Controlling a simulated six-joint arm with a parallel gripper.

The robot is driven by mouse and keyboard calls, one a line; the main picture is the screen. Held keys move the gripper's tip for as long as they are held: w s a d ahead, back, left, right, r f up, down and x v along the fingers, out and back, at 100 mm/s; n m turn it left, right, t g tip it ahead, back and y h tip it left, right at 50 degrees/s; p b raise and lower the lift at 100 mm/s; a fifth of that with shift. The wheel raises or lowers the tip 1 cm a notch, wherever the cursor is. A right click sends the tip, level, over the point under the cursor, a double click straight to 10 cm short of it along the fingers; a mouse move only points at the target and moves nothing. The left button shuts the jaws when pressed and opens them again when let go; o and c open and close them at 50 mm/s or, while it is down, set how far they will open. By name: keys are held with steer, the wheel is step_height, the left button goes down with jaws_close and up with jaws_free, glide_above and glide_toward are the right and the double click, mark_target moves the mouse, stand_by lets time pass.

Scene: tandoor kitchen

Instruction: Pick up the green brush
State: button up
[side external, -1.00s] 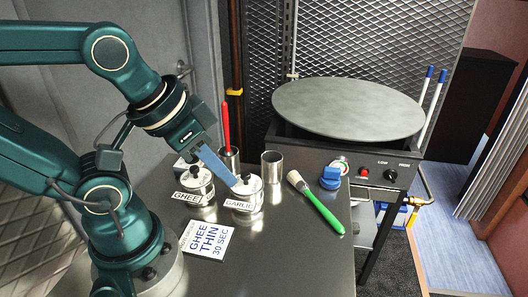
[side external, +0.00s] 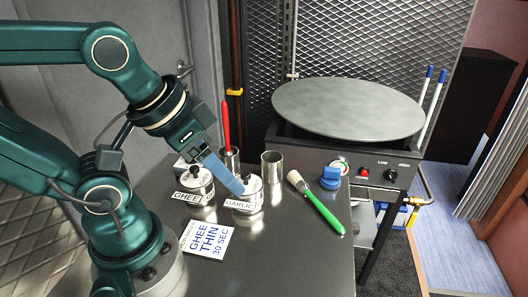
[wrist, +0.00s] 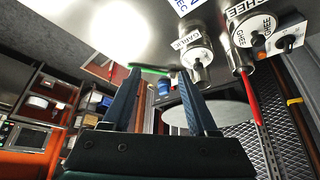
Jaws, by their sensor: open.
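The green brush (side external: 321,211) lies on the steel counter, its pale bristle end toward the back and its green handle toward the front right. In the wrist view only part of its green handle (wrist: 148,70) shows, just beyond my fingers. My gripper (side external: 238,190) is to the left of the brush, in front of or above the GARLIC pot, apart from the brush. In the wrist view my gripper's two fingers (wrist: 160,76) stand apart with nothing between them.
The GARLIC pot (side external: 247,203) and GHEE pot (side external: 194,190) stand close to my gripper. Behind are an empty steel cup (side external: 271,165) and a cup with a red-handled tool (side external: 226,125). A blue object (side external: 330,178) sits right of the bristles. A GHEE THIN card (side external: 207,240) lies in front.

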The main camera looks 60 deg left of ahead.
steer(key=w+d+r+n+h, duration=0.1)
steer(key=w+d+r+n, duration=0.1)
steer(key=w+r+n, duration=0.4)
steer(key=n+g+h, duration=0.3)
steer(key=n+g, duration=0.1)
steer(key=n, duration=0.6)
glide_above(330, 214)
steer(key=s+a, duration=0.1)
steer(key=a, duration=0.1)
step_height(330, 214, down, 8)
steer(key=f, duration=0.3)
steer(key=f+g, duration=0.1)
steer(key=f, duration=0.1)
steer(key=w+f+n+g, duration=0.1)
steer(key=f, duration=0.2)
steer(key=shift+a+f+h, duration=0.25)
steer(key=shift+f+h, duration=0.05)
steer(key=shift+x, duration=2.55)
steer(key=shift+a, duration=0.1)
jaws_close()
